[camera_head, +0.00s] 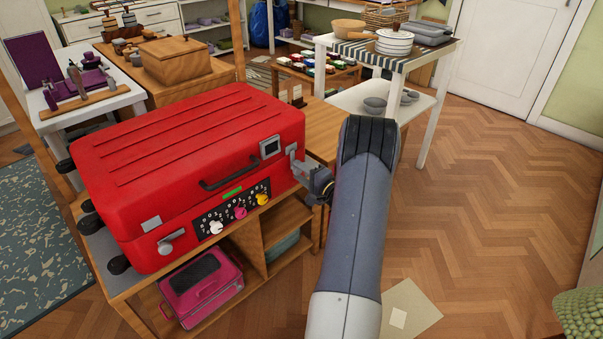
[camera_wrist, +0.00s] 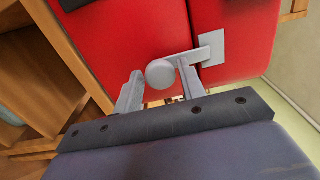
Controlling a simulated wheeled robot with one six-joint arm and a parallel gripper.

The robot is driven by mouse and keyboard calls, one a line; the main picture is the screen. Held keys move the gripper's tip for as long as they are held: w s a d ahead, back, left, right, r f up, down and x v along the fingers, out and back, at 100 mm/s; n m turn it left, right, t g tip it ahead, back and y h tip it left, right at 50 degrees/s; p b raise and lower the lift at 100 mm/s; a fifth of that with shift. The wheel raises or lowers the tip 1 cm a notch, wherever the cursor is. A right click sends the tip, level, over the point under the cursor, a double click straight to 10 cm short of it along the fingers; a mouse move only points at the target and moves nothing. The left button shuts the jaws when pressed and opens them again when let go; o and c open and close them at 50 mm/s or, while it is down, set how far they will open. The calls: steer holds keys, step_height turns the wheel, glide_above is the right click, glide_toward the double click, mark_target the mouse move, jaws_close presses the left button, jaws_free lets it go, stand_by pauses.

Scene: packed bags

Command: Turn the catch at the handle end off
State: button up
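A red case (camera_head: 190,150) lies flat on a wooden shelf unit, with a black handle (camera_head: 230,176) on its front. A catch sits near each front corner. The left catch (camera_head: 172,241) has its grey lever below a pale plate. The right catch is mostly hidden by my gripper (camera_head: 296,168). The wrist view shows this catch's round knob (camera_wrist: 160,73), with a lever reaching across the seam to a grey plate (camera_wrist: 212,48). My gripper (camera_wrist: 160,92) has its fingers apart, one on either side of the knob. Contact cannot be told.
A dark panel with three dials (camera_head: 240,212) is below the handle. A pink case (camera_head: 203,287) sits in the shelf below. A wooden table (camera_head: 325,132) stands behind my arm. Open floor (camera_head: 490,200) lies to the right.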

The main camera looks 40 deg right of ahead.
steer(key=c, duration=0.6)
steer(key=shift+f, duration=0.1)
steer(key=m+b, duration=0.2)
steer(key=m, duration=0.1)
steer(key=shift+m, duration=0.4)
steer(key=m+b, duration=0.1)
steer(key=m, duration=0.2)
steer(key=shift+m, duration=0.3)
steer(key=m, duration=0.5)
steer(key=shift+m+p, duration=0.3)
steer(key=m+p, duration=0.1)
steer(key=m, duration=0.3)
steer(key=shift+m, duration=0.6)
